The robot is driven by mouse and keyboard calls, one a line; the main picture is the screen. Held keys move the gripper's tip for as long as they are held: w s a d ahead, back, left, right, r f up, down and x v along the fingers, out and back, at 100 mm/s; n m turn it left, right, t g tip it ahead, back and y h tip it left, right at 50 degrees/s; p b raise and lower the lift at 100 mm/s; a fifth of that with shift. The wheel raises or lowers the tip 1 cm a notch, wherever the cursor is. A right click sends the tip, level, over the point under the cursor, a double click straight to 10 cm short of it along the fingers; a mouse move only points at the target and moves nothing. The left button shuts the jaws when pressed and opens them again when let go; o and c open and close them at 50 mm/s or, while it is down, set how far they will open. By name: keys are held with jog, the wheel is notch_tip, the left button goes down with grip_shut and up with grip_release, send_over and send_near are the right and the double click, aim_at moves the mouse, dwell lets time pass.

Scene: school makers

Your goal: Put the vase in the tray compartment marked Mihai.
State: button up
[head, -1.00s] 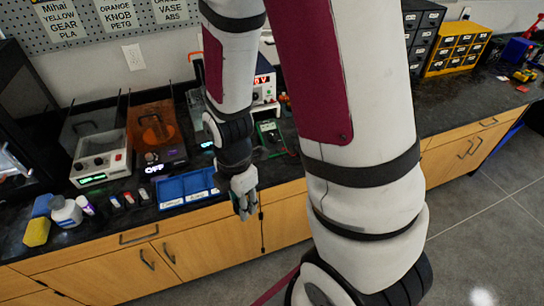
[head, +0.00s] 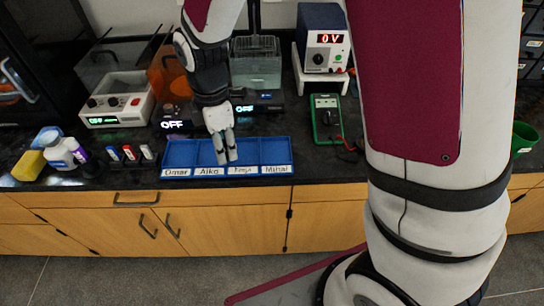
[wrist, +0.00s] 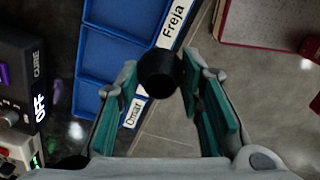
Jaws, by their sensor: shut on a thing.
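My gripper (head: 226,158) shows in the head view over the middle of the blue tray (head: 208,171), by the Aiko and Freja compartments. In the wrist view my gripper (wrist: 163,82) is shut on a dark, round, hollow piece, the vase (wrist: 158,76), seen from its open end. I cannot make out the vase in the head view. The tray has a row of compartments labelled Omar, Aiko, Freja and Mihai. The Mihai compartment (head: 276,152) is at the right end and looks empty. In the wrist view the vase hides the Aiko label.
Behind the tray stand a machine reading OFF (head: 172,124) and a power supply (head: 322,40). A green multimeter (head: 325,118) lies to the right of the tray. Small bottles (head: 130,153) in a rack stand to its left. The dark counter edge runs just in front.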

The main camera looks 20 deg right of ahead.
jog(key=shift+w+a+f+b, duration=0.25)
jog(key=shift+w+a+b, duration=0.1)
jog(key=shift+a, duration=0.15)
jog(key=shift+w+a+f+b, duration=0.25)
jog(key=shift+w+a+b, duration=0.1)
jog(key=shift+a, duration=0.15)
send_over(275, 153)
jog(key=shift+f, duration=0.7)
jog(key=shift+d+f+b, duration=0.1)
jog(key=shift+f+b, duration=0.25)
jog(key=shift+f, duration=1.4)
jog(key=shift+f, duration=0.1)
jog(key=shift+f, duration=0.1)
jog(key=o, duration=0.7)
jog(key=shift+o, duration=0.2)
